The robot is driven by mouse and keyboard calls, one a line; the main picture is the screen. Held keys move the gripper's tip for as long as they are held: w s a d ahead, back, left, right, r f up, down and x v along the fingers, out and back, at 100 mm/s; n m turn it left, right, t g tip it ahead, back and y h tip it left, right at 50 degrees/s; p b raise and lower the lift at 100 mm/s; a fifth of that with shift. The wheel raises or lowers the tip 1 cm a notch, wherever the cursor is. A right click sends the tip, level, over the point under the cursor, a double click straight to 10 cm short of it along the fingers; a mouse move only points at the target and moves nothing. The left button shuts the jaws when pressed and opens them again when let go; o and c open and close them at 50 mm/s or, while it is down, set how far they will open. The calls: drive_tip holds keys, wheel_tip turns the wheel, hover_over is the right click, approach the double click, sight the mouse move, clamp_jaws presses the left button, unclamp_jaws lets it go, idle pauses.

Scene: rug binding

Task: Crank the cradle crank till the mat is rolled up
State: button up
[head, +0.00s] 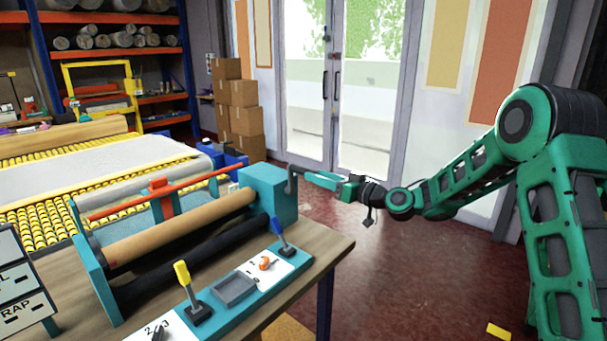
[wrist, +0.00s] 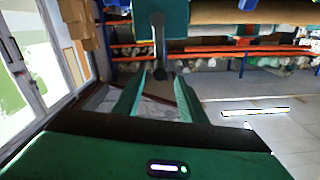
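The cradle has teal end plates, a tan roller (head: 180,228) and a black roller (head: 190,255) on a wooden bench. The dark cradle crank (head: 290,182) is on the right side of its teal end box (head: 268,190). In the wrist view the crank (wrist: 158,42) hangs down, its handle end between or just beyond my fingertips. My gripper (head: 318,180) reaches the crank from the right. In the wrist view my gripper (wrist: 160,78) has its fingers apart, with a gap on both sides of the handle; contact is unclear. A pale grey mat (head: 100,168) lies mostly flat behind the cradle.
The mat is on a yellow roller table (head: 30,232). A yellow lever (head: 183,274) and a blue lever (head: 278,228) stand on the teal front panel. Cardboard boxes (head: 240,108) are stacked behind. Red floor (head: 390,270) is open right of the bench.

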sight(303, 170)
drive_tip(key=x, duration=0.7)
drive_tip(key=shift+w+a, duration=0.25)
drive_tip(key=shift+a, duration=0.05)
clamp_jaws()
drive_tip(key=shift+d+f, duration=0.1)
drive_tip(key=shift+d, duration=0.2)
drive_tip(key=shift+w, duration=0.1)
